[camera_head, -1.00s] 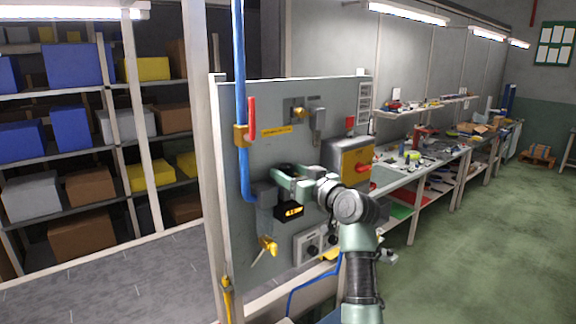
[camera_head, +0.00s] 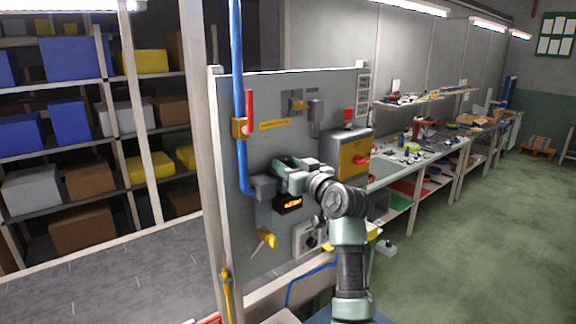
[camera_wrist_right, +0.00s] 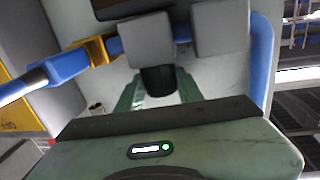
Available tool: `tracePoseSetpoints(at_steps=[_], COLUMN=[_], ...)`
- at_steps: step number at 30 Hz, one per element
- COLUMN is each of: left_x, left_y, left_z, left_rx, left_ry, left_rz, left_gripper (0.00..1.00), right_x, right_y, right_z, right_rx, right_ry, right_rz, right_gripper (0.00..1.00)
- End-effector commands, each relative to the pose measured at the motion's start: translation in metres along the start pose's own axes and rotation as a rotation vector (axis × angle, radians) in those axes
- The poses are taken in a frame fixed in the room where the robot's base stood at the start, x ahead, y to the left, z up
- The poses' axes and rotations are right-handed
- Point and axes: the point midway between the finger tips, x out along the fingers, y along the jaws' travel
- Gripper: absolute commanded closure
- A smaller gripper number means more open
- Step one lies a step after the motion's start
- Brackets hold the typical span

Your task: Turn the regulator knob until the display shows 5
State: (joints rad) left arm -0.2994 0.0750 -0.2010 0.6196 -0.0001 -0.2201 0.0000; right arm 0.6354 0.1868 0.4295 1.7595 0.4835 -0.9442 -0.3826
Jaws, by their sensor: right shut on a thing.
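My right gripper (camera_head: 280,170) reaches the grey panel (camera_head: 240,200) from the right. In the right wrist view, its greenish fingers (camera_wrist_right: 158,92) stand on both sides of a black knob (camera_wrist_right: 158,78), shut on it. The knob is hidden behind the gripper in the head view. A small black display (camera_head: 288,203) with glowing orange digits sits just below the gripper; its digits are too blurred to read. Grey blocks (camera_wrist_right: 147,40) show beyond the knob in the wrist view. My left gripper is not in view.
A blue pipe (camera_head: 238,90) with a red lever (camera_head: 249,105) runs down the panel's left side. A yellow box with a red switch (camera_head: 360,160) is right of the gripper. A yellow valve (camera_head: 267,238) and a socket box (camera_head: 308,238) lie below.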

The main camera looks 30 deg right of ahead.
Motion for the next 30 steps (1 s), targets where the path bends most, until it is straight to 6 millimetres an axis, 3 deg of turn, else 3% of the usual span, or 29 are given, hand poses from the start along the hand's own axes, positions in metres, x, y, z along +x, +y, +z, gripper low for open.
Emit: tracePoseSetpoints(at_steps=[18, 30], left_x=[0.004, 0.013], left_y=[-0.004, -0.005], left_z=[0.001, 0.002], left_rx=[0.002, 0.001], left_ry=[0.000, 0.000], left_rz=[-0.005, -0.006], left_gripper=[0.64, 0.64], right_x=[0.002, 0.003], right_y=[-0.010, -0.010], right_z=[0.000, -0.001], right_rx=[0.008, 0.005], right_ry=[0.021, 0.025], right_rz=[0.431, 0.573], right_gripper=[1.00, 1.00])
